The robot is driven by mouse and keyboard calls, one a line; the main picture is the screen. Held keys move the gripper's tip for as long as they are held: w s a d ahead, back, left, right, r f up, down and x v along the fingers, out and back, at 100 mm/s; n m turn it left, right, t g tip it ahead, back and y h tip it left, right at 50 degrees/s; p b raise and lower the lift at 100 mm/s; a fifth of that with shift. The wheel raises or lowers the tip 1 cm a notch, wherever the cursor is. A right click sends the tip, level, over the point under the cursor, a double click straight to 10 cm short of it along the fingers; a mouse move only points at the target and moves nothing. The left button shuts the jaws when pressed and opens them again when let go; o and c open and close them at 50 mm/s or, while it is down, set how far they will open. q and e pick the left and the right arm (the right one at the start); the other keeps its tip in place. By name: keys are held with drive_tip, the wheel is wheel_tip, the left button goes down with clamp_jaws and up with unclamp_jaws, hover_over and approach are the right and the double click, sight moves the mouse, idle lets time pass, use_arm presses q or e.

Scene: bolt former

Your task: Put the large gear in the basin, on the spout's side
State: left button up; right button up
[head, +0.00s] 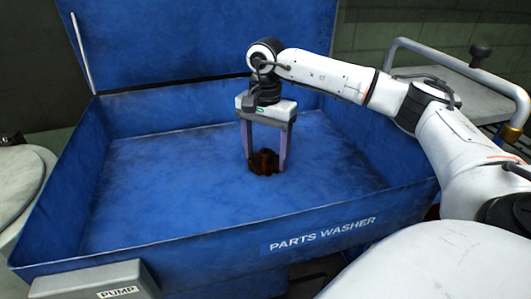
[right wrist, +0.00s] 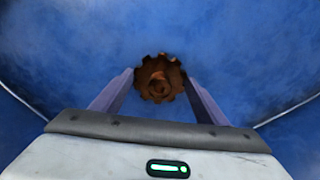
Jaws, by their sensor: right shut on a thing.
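The large gear (head: 264,161) is brown and rusty, with teeth around its rim. My right gripper (head: 266,160) is shut on it, one finger on each side, inside the blue basin (head: 170,185). The gear is at or just above the basin floor; I cannot tell whether it touches. In the right wrist view the gear (right wrist: 160,79) sits between the two fingertips (right wrist: 161,83), its toothed face toward the camera. I cannot make out a spout in either view. My left gripper is not in view.
The basin's front wall bears a "PARTS WASHER" label (head: 322,234). A raised blue lid (head: 200,40) stands at the back. A pump box (head: 95,282) is at the front left. A metal rail (head: 455,60) is at the right. The basin floor around the gear is clear.

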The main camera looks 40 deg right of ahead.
sight(265, 152)
drive_tip(key=o, duration=1.7)
wheel_tip(265, 152, up, 12)
drive_tip(key=shift+r+p, duration=0.1)
drive_tip(key=shift+p, duration=1)
